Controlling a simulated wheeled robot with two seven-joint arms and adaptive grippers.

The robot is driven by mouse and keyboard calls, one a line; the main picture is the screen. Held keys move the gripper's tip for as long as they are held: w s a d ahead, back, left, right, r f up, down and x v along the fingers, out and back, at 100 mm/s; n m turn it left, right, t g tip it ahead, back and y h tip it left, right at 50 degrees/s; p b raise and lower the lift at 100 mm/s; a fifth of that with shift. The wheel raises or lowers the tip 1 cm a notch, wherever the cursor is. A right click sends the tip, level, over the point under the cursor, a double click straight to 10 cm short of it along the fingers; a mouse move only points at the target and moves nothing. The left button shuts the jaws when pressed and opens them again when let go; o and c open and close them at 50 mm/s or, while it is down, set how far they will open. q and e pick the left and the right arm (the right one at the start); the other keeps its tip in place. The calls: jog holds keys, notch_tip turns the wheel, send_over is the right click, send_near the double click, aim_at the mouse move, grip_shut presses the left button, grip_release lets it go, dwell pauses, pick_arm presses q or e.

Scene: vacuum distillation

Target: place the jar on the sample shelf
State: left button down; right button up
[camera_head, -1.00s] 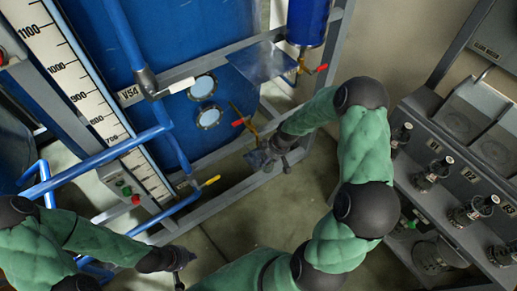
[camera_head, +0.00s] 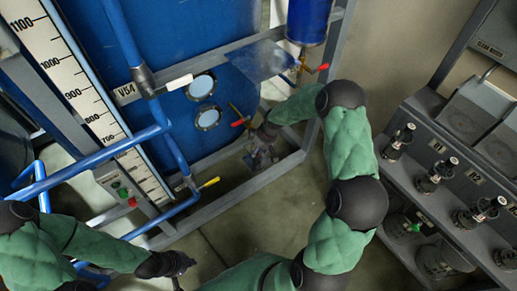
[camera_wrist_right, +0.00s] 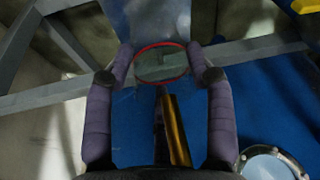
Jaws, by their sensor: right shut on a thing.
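The jar (camera_wrist_right: 160,64) is clear, with a red ring at its rim, and sits between the two fingers of my right gripper (camera_wrist_right: 161,72) in the right wrist view. The fingers are shut on its sides. In the head view my right gripper (camera_head: 262,150) is low in front of the blue tank's frame, near a red-handled valve, and the jar is hard to make out there. My left gripper (camera_head: 181,271) is at the bottom left, apart from everything, with its fingers spread and empty. A grey shelf unit (camera_head: 408,175) with numbered places stands at the right, far from the jar.
A blue tank (camera_head: 175,45) with round windows fills the back, behind grey frame bars (camera_head: 240,197) and blue pipes (camera_head: 90,163). A yellow-handled valve (camera_head: 209,183) juts out low. Floor is open between frame and shelf.

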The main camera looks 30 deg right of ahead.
jog(key=o, duration=1.3)
jog(key=shift+f, duration=0.1)
jog(key=shift+c, duration=0.2)
jog(key=shift+r, duration=0.3)
jog(key=p+v, duration=0.4)
jog(key=v, duration=0.7)
jog(key=s+a+f+m+g+y, duration=0.1)
jog(key=s+a+f+m, duration=0.3)
jog(key=s+a+f, duration=0.4)
jog(key=s+a+f+m+g+y, duration=0.1)
jog(key=s+a+f+m, duration=0.2)
jog(key=s+a+f, duration=0.5)
jog(key=s+a, duration=0.6)
jog(key=a, duration=0.2)
jog(key=shift+a+f+m+g, duration=0.2)
jog(key=shift+f+m+g, duration=0.1)
jog(key=shift+f+m, duration=0.1)
